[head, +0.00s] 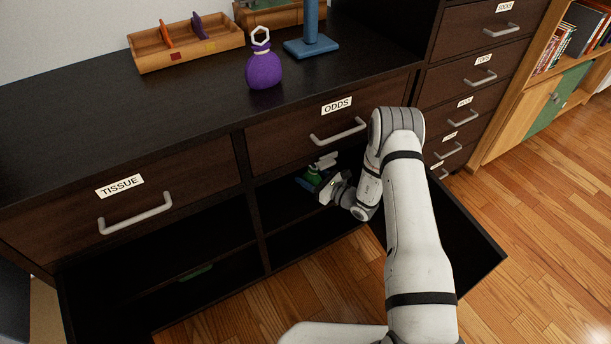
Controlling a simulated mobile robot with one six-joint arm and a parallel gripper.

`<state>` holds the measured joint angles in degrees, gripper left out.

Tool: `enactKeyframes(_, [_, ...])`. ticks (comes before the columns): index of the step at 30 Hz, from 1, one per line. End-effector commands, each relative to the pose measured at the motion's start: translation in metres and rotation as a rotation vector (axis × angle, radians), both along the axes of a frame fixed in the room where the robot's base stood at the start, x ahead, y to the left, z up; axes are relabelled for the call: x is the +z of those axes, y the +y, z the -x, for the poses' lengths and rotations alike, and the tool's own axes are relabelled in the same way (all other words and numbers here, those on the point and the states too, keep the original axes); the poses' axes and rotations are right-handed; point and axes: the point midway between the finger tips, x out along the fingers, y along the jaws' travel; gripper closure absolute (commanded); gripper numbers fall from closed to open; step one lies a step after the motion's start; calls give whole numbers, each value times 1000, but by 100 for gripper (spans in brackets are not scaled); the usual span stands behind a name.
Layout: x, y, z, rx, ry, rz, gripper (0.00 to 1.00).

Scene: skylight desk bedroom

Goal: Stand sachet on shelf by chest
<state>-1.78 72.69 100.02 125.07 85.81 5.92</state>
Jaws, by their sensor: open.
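A plump purple pouch (264,70) with a pale tie and a white ring on top stands upright on the dark cabinet top (120,105). A small green item (313,177) with a bit of blue beside it is in the dark open compartment under the ODDS drawer (330,122). I cannot tell which of the two is the sachet. My gripper (322,174) is open and reaches into that compartment, right at the green item. The gripper partly hides the item, and I cannot tell whether they touch. The chest of labelled drawers (470,80) stands at the right.
A wooden tray (186,46) with orange and purple pieces and a blue stand (311,45) are on the cabinet top. The TISSUE drawer (125,200) is shut. A dark panel (470,230) juts out right of my arm. A wooden bookcase (545,95) stands far right.

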Motion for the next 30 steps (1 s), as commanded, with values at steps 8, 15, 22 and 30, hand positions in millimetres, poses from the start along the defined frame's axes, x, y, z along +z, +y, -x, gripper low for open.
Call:
enactKeyframes(8, [5,-16,9,-3,1,0,42])
enactKeyframes(15, [5,-61,39,-5,2,0,42])
enactKeyframes(22, [4,-91,59,-2,1,-1,42])
enactKeyframes(30, [3,-100,67,1,0,0,42])
